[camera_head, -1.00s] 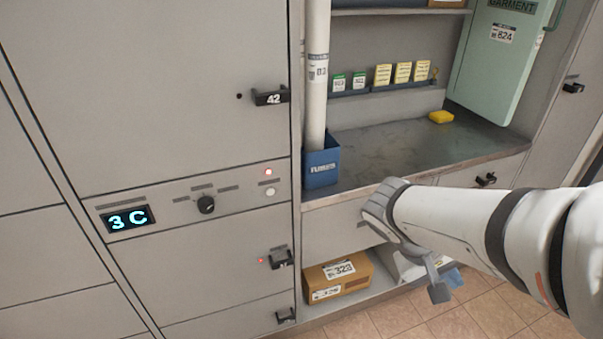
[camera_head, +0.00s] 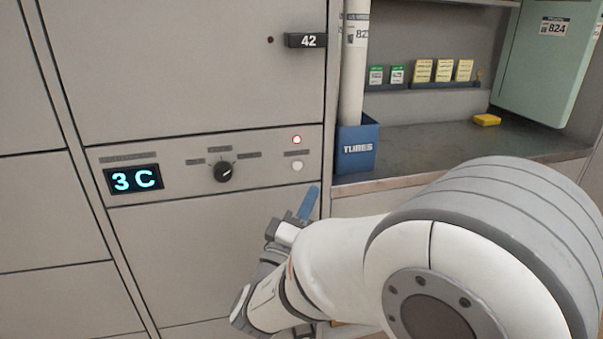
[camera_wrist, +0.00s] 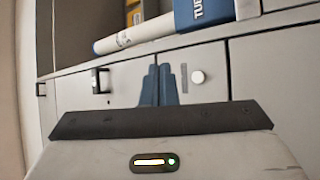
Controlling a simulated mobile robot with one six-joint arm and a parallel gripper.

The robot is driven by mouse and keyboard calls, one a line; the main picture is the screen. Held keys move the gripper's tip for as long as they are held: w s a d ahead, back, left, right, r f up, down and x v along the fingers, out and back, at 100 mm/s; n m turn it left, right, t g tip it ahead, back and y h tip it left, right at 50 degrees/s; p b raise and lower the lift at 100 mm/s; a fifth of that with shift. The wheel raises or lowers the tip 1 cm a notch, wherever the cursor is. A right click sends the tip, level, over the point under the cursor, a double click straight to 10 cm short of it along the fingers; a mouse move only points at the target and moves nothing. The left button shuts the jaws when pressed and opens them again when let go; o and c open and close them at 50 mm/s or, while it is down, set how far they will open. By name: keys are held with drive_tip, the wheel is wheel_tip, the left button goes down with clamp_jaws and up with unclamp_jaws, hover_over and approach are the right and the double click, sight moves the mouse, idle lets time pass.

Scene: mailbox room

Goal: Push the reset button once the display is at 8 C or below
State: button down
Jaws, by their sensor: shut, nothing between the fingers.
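The display (camera_head: 133,180) on the grey locker panel reads 3 C. A dark round knob (camera_head: 223,172) is to its right. Farther right, a white round button (camera_head: 298,166) sits below a lit red lamp (camera_head: 297,139). My gripper (camera_head: 309,203) is shut and empty, its blue fingers just below the button in the head view. In the wrist view, which is turned sideways, the shut fingers (camera_wrist: 160,86) appear left of the white button (camera_wrist: 198,77). Contact is not visible; the red lamp is not seen there.
A blue tube bin (camera_head: 357,148) stands on the counter right of the panel. The handle marked 42 (camera_head: 306,41) sticks out above the lamp. A yellow block (camera_head: 487,120) lies on the counter. My arm covers the lower right.

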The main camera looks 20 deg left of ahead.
sight(297, 165)
drive_tip(key=shift+w, duration=0.1)
drive_tip(key=shift+w+a+p, duration=0.25)
drive_tip(key=shift+w+a, duration=0.5)
drive_tip(key=shift+w, duration=0.5)
drive_tip(key=shift+w+a+p, duration=0.25)
drive_tip(key=shift+w+a, duration=0.5)
drive_tip(key=shift+w, duration=0.45)
drive_tip(key=shift+w+a+p, duration=0.25)
drive_tip(key=shift+w+a, duration=0.5)
drive_tip(key=shift+w, duration=0.5)
drive_tip(key=shift+w+a+b, duration=0.2)
drive_tip(key=shift+w+b, duration=0.05)
drive_tip(key=shift+b, duration=0.2)
